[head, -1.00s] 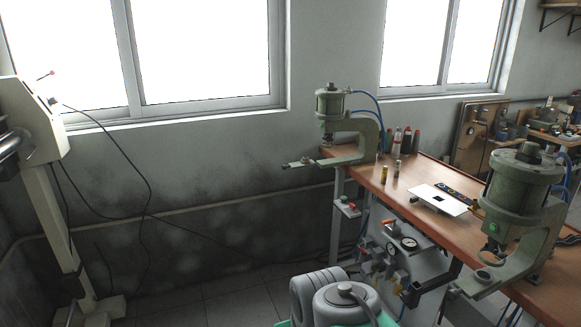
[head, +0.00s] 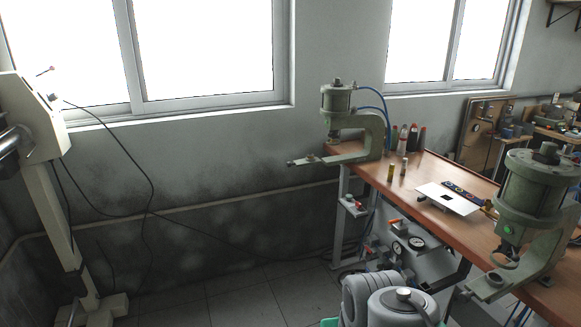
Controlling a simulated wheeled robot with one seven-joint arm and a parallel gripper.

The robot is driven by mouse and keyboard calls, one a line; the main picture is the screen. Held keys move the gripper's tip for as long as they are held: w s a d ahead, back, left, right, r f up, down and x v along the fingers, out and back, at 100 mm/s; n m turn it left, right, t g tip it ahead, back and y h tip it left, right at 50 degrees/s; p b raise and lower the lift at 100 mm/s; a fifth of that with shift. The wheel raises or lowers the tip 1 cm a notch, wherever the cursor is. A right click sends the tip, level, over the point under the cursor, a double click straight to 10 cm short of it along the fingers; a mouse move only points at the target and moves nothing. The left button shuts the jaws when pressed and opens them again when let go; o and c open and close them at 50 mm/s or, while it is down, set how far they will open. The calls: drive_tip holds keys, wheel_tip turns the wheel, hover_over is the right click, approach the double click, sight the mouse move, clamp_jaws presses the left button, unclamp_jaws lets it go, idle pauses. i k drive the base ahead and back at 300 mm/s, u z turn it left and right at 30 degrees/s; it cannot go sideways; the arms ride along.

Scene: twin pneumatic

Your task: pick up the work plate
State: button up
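The work plate (head: 461,204) is a flat white sheet with a small dark square in it. It lies on the wooden bench (head: 408,177), near the front edge, between two green pneumatic presses. A dark item shows under its left front edge. My gripper is not in the head view, so its state and its distance from the plate cannot be seen.
One press (head: 345,128) stands at the bench's far left end, the other (head: 528,205) at the near right. Small cylinders (head: 391,172) and bottles (head: 403,140) stand behind the plate. A grey canister (head: 398,305) stands on the floor in front.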

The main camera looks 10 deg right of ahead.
sight(442, 203)
drive_tip(key=k, duration=0.5)
drive_tip(key=z, duration=0.6)
drive_tip(key=i, duration=1.5)
drive_tip(key=u, duration=0.9)
drive_tip(key=i, duration=0.6)
drive_tip(key=u, duration=0.5)
